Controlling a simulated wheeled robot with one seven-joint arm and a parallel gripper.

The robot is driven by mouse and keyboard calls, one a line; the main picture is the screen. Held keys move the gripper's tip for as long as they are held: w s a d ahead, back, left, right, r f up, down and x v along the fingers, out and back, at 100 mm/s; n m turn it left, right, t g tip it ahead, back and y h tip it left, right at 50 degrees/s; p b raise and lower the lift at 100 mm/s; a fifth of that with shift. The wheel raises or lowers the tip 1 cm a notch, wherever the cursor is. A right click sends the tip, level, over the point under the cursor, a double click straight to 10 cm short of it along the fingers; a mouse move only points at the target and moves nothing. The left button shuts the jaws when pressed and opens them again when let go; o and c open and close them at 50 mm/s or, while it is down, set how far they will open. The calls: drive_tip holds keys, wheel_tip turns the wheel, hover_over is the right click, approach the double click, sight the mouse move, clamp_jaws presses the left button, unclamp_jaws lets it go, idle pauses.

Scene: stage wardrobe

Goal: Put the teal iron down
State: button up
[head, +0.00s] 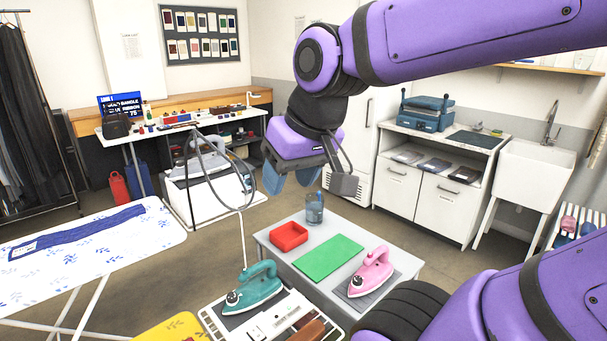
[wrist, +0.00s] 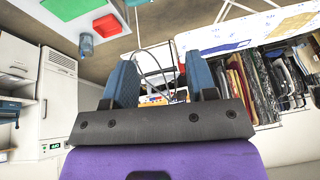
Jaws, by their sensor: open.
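The teal iron (head: 256,287) sits on a dark pad at the left end of a white rack (head: 212,322) low in the head view. It stands apart from my gripper. My gripper (head: 290,180) is raised above and behind the small grey table, with its blue fingers apart and nothing between them. In the wrist view the two fingers (wrist: 160,85) are spread, with only the far room seen between them.
The grey table (head: 270,245) holds a red tray (head: 289,236), a green mat (head: 328,257), a blue-grey jug (head: 314,208) and a pink iron (head: 371,270) on a dark pad. An ironing board (head: 150,238) is at left. A white sink (head: 527,178) is at right.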

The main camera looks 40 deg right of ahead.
drive_tip(key=s, duration=0.1)
drive_tip(key=s+r+n, duration=0.1)
drive_tip(key=shift+s+d+h, duration=0.15)
drive_tip(key=shift+s+h, duration=0.15)
drive_tip(key=shift+s, duration=0.05)
drive_tip(key=shift+o, duration=0.5)
idle(1.1)
drive_tip(key=shift+w, duration=0.15)
